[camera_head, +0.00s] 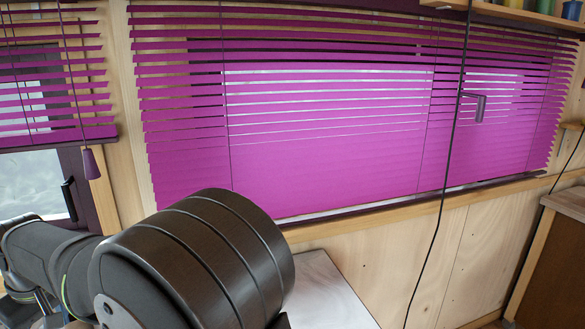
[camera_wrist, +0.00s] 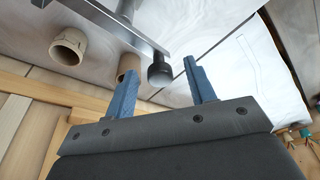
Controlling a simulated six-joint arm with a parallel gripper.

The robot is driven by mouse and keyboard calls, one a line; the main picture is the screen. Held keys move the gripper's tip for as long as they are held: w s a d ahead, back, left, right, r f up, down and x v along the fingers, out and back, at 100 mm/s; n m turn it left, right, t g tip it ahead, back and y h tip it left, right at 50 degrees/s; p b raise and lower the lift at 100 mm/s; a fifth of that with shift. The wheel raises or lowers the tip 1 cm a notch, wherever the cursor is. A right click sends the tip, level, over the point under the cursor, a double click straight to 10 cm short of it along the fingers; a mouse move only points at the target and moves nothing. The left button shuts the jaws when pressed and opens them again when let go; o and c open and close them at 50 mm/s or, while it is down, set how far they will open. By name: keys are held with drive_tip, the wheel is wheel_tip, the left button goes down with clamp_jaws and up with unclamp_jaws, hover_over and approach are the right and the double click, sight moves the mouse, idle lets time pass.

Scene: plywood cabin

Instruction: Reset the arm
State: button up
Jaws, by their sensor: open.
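My gripper (camera_wrist: 160,67) shows in the wrist view with two blue fingers spread apart. No object is held between them. A dark round knob-like piece (camera_wrist: 160,71) appears between the fingertips in the picture, beyond them; I cannot tell how far. In the head view my black arm fills the lower left, and the gripper itself is not visible there.
The wrist view shows a metal rail (camera_wrist: 110,22), two cardboard-coloured tubes (camera_wrist: 68,47) (camera_wrist: 128,64) and a white sheet (camera_wrist: 255,65). The head view shows purple blinds (camera_head: 330,170), a hanging black cord (camera_head: 448,165), a white surface (camera_head: 325,295) and a brown cabinet (camera_head: 550,265).

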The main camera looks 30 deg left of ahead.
drive_tip(key=v, duration=0.6)
drive_tip(key=x, duration=0.7)
drive_tip(key=shift+a+f, duration=0.2)
drive_tip(key=w+d+r+m+t+h, duration=0.1)
drive_tip(key=w+d+r+m+h, duration=0.1)
drive_tip(key=r+m, duration=0.8)
drive_tip(key=shift+w+d+r, duration=0.3)
drive_tip(key=shift+w+r, duration=0.25)
drive_tip(key=shift+r, duration=2.05)
